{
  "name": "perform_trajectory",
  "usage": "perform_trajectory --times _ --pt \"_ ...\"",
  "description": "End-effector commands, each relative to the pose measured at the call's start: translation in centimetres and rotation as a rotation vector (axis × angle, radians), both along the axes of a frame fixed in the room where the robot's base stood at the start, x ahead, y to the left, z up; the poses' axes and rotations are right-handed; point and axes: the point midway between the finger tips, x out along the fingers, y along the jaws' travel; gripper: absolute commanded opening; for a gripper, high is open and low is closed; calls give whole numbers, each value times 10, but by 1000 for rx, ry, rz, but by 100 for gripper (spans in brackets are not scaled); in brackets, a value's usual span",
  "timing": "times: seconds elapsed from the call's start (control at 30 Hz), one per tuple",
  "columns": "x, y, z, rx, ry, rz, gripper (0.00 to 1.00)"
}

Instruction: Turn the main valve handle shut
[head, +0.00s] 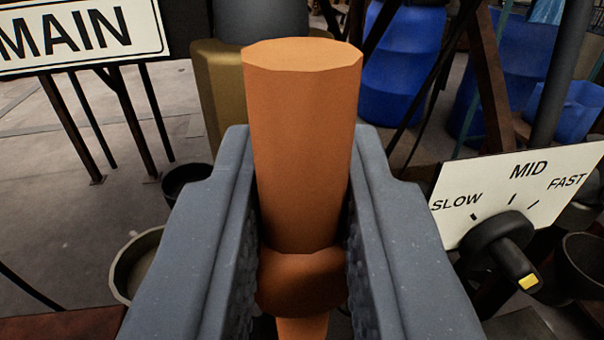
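An orange faceted handle (302,150) stands upright in the middle of the head view, with a rounded collar and a narrower stem below it. My gripper (302,190) has one grey finger on each side of the handle. Both fingers appear to press against its sides, so the gripper looks shut on it. A white sign reading MAIN (70,35) is at the upper left. The fingers hide part of the handle's lower end, and the valve body it belongs to is not clearly seen.
A selector plate marked SLOW, MID, FAST (560,205) with a black knob (500,248) is close on the right. A brass-coloured cylinder (217,90) is behind the handle. Blue barrels (405,65) stand farther back. Open buckets (137,262) sit at the lower left.

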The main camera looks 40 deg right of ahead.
Motion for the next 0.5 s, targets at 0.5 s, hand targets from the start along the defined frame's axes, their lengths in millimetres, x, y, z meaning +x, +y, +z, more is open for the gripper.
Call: perform_trajectory --times 0.5 --pt "-2 -3 -2 99 -58 -4 0"
